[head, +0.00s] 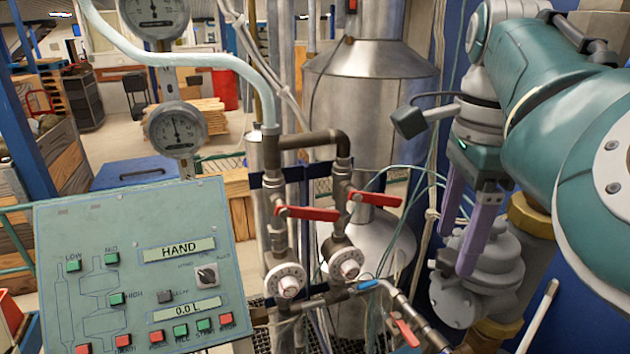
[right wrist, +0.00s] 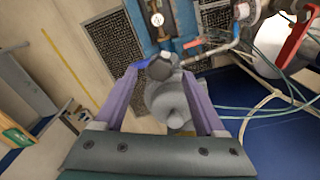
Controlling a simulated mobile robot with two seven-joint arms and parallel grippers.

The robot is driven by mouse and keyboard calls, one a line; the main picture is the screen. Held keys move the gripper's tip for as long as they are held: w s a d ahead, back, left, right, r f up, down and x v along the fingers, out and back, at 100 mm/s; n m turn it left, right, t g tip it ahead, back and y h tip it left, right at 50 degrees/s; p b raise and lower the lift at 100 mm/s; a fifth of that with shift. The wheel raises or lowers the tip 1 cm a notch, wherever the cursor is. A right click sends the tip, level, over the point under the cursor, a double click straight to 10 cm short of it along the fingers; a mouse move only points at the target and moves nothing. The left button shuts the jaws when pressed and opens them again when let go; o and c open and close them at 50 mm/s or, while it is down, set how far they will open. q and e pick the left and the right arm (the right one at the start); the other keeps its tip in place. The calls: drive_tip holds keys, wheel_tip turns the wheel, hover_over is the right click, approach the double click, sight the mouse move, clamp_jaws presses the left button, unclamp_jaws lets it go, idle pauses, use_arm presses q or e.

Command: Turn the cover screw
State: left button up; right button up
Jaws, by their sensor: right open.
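A grey metal housing (head: 492,272) with rounded, flanged parts stands at the right in the head view, below my right gripper (head: 456,250). I cannot make out the cover screw for certain; it may be part of this housing. My right gripper is open, its two purple fingers pointing down and overlapping the housing's left side. In the right wrist view the housing (right wrist: 172,100) shows between the spread fingers of the gripper (right wrist: 160,76). I cannot tell whether the fingers touch it. My left gripper is not in view.
A control panel (head: 150,265) reading HAND and 0.0 L stands at the left. Two red-handled valves (head: 307,213) and white dials (head: 287,284) sit on pipes in the middle. Thin green hoses (head: 400,170) hang near my right gripper. A steel tank (head: 370,75) stands behind.

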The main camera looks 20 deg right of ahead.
drive_tip(key=shift+f, duration=0.9)
clamp_jaws()
